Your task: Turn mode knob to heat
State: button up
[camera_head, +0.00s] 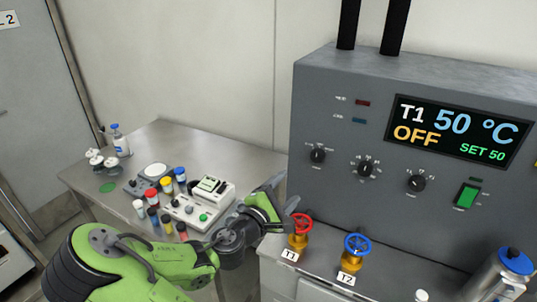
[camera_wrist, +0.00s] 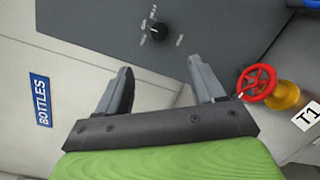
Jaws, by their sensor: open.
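A grey control cabinet carries three black knobs in a row: a left knob (camera_head: 317,155), a middle knob (camera_head: 365,169) and a right knob (camera_head: 416,183). Their labels are too small to read, so I cannot tell which is the mode knob. The display (camera_head: 459,131) above reads T1, 50 °C, OFF, SET 50. My gripper (camera_head: 275,199) is low and left of the knobs, by the cabinet's left edge. In the wrist view my gripper (camera_wrist: 160,68) is open and empty, and one black knob (camera_wrist: 159,31) lies ahead between the fingers' directions, not touched.
A red valve wheel (camera_head: 300,224) labelled T1 stands close right of my gripper, also in the wrist view (camera_wrist: 257,82). A blue valve wheel (camera_head: 357,246) is beside it. A green switch (camera_head: 467,196) is on the panel. A steel table (camera_head: 210,149) at left holds bottles and instruments.

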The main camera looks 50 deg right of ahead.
aim_at(317, 158)
jog(key=d+p, duration=0.2)
jog(key=d, duration=1.3)
jog(key=shift+w+r, duration=0.1)
jog(key=shift+r, duration=0.05)
jog(key=shift+d, duration=0.5)
jog(key=c, duration=1.1)
jog(key=shift+o, duration=0.2)
jog(key=shift+m, duration=0.3)
jog(key=m+b, duration=0.3)
jog(key=m, duration=0.1)
jog(key=shift+f+y, duration=0.2)
jog(key=shift+y, duration=0.1)
jog(key=shift+m+t+y+b, duration=0.35)
jog(key=shift+m+b, duration=1.3)
jog(key=shift+m, duration=0.65)
jog(key=o, duration=1.1)
jog(key=shift+r, duration=0.1)
jog(key=shift+c, duration=0.2)
